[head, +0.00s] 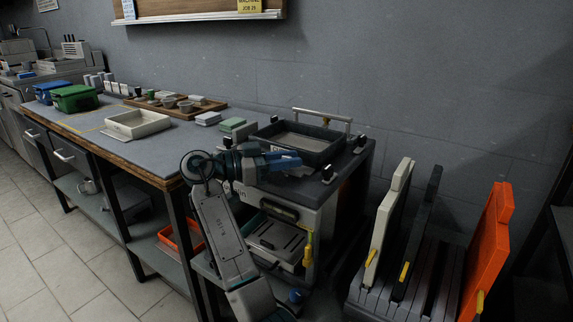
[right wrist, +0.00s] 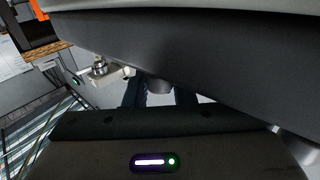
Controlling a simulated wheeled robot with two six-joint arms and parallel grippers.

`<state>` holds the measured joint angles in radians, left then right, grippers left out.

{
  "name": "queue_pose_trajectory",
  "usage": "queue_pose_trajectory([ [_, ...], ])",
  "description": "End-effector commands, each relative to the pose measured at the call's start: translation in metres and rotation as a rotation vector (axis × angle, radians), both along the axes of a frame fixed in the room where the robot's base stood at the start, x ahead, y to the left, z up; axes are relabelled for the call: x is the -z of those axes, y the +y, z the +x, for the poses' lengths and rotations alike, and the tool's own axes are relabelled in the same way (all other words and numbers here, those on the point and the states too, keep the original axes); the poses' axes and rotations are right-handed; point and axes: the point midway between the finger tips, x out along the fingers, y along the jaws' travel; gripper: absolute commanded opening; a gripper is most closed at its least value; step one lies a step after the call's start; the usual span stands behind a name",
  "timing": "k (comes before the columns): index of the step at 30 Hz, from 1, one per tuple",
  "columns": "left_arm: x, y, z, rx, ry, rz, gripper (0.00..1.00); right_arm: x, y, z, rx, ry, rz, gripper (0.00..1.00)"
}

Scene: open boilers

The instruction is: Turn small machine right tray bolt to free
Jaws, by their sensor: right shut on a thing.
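The small machine (head: 318,222) stands at the right end of the bench with a black tray (head: 309,153) on top. My right gripper (head: 298,161) reaches across the front of the tray from the left. In the right wrist view its dark blue fingers (right wrist: 160,100) are closed around a short grey round knob (right wrist: 160,86), seemingly the tray bolt, below a broad dark surface. In the head view the gripper hides this knob. I cannot tell how far the bolt is turned. My left gripper is not in view.
Black clamps (head: 328,173) stand at the machine's top edge. A rail (head: 322,115) runs behind the tray. A rack with upright boards, one orange (head: 488,240), stands on the right. The bench left of the machine holds a cream tray (head: 137,124) and several blocks.

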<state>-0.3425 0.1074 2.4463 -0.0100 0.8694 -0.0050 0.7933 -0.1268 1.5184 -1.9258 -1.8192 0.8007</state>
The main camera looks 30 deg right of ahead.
Motion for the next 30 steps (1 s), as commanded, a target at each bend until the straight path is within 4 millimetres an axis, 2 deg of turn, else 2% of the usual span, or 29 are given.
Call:
queue_pose_trajectory([
  [9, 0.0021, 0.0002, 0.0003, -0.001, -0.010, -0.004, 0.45, 0.0011, 0.0000, 0.0001, 0.070, 0.002, 0.001, 0.00],
  [23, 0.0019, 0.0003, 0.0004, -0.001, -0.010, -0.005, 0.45, 0.0011, 0.0001, -0.0002, 0.079, 0.002, 0.002, 0.00],
  [24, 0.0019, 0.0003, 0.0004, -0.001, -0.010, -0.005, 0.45, 0.0011, 0.0001, -0.0002, 0.079, 0.002, 0.002, 0.31],
  [26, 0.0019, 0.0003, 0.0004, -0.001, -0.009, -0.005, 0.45, 0.0010, 0.0001, -0.0002, 0.078, 0.002, 0.002, 0.43],
  [30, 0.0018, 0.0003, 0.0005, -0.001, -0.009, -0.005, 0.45, 0.0007, 0.0000, -0.0001, 0.078, 0.001, 0.000, 0.43],
])
